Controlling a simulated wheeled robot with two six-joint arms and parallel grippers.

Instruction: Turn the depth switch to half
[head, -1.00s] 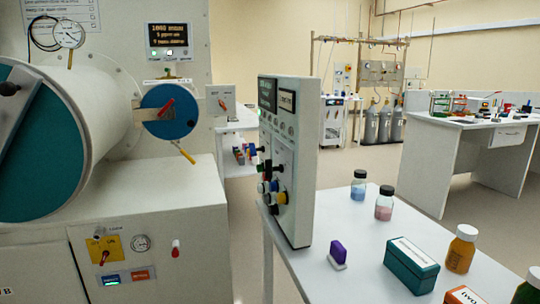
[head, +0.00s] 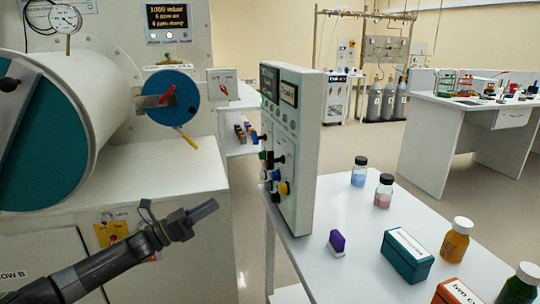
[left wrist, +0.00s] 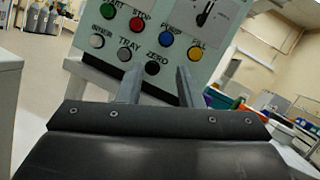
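The upright control panel (head: 298,140) stands on the white table, seen nearly edge-on in the head view. Its face fills the top of the left wrist view (left wrist: 178,65). A black rotary switch with a pointer (left wrist: 206,14) is at that view's top edge, partly cut off; its name is not readable. In the head view a black knob (head: 280,159) sticks out above the buttons. My left gripper (head: 207,211) is left of the panel, apart from it. In the wrist view its fingers (left wrist: 158,82) are apart with nothing between them, below the button rows. My right gripper is not in view.
Coloured buttons, including a red one (left wrist: 137,25) and a yellow one (left wrist: 195,54), sit below the rotary switch. The glovebox cylinder (head: 95,105) is at left. A purple block (head: 337,241), teal box (head: 407,256) and bottles (head: 457,239) stand on the table.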

